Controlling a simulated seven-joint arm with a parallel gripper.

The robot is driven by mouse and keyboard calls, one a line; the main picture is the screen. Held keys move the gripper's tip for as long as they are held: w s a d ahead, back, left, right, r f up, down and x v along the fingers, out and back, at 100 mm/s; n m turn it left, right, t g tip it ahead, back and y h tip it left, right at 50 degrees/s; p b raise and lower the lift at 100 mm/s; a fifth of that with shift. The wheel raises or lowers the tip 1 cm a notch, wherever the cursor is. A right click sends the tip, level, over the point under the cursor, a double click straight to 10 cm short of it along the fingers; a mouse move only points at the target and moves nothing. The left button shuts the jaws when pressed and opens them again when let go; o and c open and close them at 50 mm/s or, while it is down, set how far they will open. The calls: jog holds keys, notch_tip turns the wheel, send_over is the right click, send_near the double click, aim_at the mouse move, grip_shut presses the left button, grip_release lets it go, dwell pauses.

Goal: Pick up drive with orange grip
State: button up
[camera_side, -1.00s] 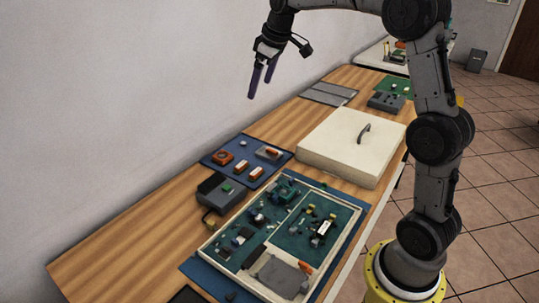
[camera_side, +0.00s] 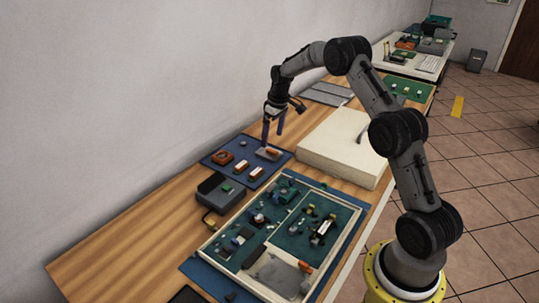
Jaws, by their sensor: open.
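My gripper (camera_side: 272,139) is open, with its two purple fingers pointing down over the right end of a dark blue mat (camera_side: 214,167). A small grey drive with an orange grip (camera_side: 268,154) lies on that mat just below the fingertips. The gap between fingers and drive is small, and I cannot tell whether they touch. A larger flat grey piece (camera_side: 280,275) with an orange part (camera_side: 305,267) at its corner lies at the front of the framed green board.
The mat also holds an orange-brown block (camera_side: 221,157) and two small orange-and-white pieces (camera_side: 241,166). A dark grey box (camera_side: 222,190) stands in front. A large cream lid (camera_side: 335,155) is close on the right. Bare wood (camera_side: 120,240) lies at left.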

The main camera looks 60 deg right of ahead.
aim_at(269, 149)
jog(key=shift+w+a+f, duration=0.1)
jog(key=shift+w+f, duration=0.1)
jog(key=shift+f, duration=0.8)
jog(key=shift+w+d+f, duration=0.1)
jog(key=shift+w+f, duration=0.1)
jog(key=shift+f, duration=0.85)
jog(key=shift+w+a+f, duration=0.1)
jog(key=shift+w+f, duration=0.1)
jog(key=shift+f, duration=0.8)
jog(key=c, duration=1.3)
jog(key=shift+r, duration=0.15)
